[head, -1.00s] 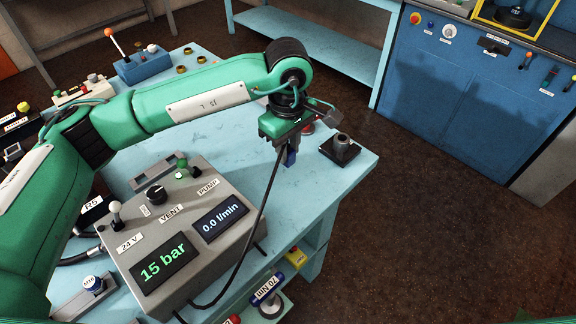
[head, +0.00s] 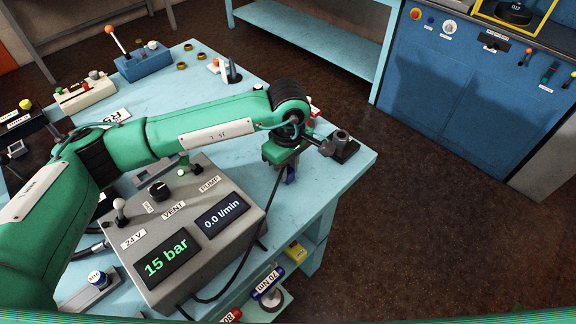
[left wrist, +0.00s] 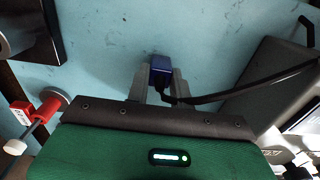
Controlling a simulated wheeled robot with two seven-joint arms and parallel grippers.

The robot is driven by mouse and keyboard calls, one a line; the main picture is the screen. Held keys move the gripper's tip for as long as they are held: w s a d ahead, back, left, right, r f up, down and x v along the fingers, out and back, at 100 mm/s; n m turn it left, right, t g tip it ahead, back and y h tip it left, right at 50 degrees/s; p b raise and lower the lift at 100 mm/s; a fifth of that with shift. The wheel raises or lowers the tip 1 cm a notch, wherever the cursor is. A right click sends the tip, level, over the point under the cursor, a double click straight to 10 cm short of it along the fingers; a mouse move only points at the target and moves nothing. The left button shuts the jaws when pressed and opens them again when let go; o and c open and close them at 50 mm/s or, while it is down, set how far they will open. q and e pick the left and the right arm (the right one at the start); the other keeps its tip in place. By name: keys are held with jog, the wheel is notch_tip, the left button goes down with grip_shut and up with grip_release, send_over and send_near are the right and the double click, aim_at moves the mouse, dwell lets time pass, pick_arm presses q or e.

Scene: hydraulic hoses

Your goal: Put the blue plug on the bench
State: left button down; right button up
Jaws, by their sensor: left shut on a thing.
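The blue plug (head: 291,174) is held between the fingers of my left gripper (head: 286,172), over the right end of the light blue bench (head: 338,185). In the left wrist view the plug (left wrist: 160,68) sits between the two grey fingertips (left wrist: 161,78), with a black cable running from it to the right. The bench top (left wrist: 110,85) lies behind it there. I cannot tell whether the plug touches the bench. My gripper hides part of the plug in the head view. My right gripper is not seen.
A grey control box (head: 185,230) with displays stands in front of the gripper. A dark block with a grey cylinder (head: 342,148) stands just right of it. A red and white part (left wrist: 45,112) is close by. The bench's right edge drops to the floor.

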pick_arm(q)
jog(key=c, duration=1.6)
grip_release()
jog(key=shift+f, duration=0.1)
jog(key=o, duration=0.4)
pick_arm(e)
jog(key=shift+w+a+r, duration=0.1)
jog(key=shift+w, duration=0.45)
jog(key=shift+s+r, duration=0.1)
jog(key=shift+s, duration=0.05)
pick_arm(q)
jog(key=shift+r, duration=0.3)
notch_tip(320, 180, up, 3)
jog(key=shift+w+b, duration=0.1)
jog(key=shift+b, duration=0.35)
notch_tip(320, 180, up, 9)
jog(key=b, duration=0.1)
jog(key=shift+b, duration=0.4)
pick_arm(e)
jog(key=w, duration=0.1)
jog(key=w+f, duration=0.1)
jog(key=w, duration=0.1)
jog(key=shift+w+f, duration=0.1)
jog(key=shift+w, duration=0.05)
